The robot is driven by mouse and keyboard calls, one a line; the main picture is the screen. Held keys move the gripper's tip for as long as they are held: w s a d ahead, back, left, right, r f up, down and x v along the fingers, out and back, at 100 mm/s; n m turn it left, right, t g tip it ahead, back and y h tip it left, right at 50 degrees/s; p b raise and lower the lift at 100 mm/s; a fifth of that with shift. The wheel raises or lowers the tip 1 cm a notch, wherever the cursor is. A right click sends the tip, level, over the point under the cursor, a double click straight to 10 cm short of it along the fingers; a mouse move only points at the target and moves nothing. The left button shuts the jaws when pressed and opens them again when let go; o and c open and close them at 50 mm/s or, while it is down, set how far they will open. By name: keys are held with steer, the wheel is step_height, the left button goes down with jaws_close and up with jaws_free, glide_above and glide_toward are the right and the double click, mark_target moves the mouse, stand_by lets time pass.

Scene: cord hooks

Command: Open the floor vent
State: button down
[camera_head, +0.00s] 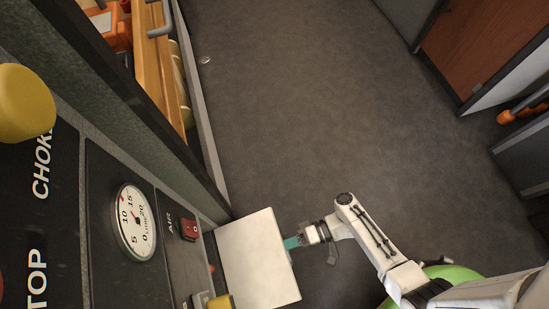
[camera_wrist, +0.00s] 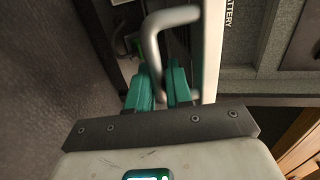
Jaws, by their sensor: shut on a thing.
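A white square panel (camera_head: 258,260) stands out from the side of the dark console in the head view. In the wrist view the panel (camera_wrist: 212,50) shows nearly edge-on, with a grey bar handle (camera_wrist: 152,40) on its left side. My gripper (camera_head: 292,243) is at the panel's right edge. In the wrist view the teal fingers of my gripper (camera_wrist: 162,82) are shut on the handle, near its lower part. The fingers hide part of the handle. No marking names the floor vent, so I cannot tell for sure that this panel is its cover.
The console (camera_head: 105,220) with a gauge (camera_head: 135,222), a red switch (camera_head: 189,229) and a yellow knob (camera_head: 25,103) fills the left. A wooden-edged shelf (camera_head: 160,70) is behind it. Grey carpet (camera_head: 310,100) is clear ahead. Cabinets (camera_head: 480,45) stand at the right.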

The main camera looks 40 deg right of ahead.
steer(key=shift+f+b, duration=1.45)
steer(key=shift+f, duration=0.8)
steer(key=c, duration=1.2)
jaws_free()
steer(key=shift+d, duration=0.15)
steer(key=p+v, duration=0.1)
steer(key=v, duration=0.9)
steer(key=shift+s+d+r, duration=0.1)
steer(key=shift+d, duration=0.15)
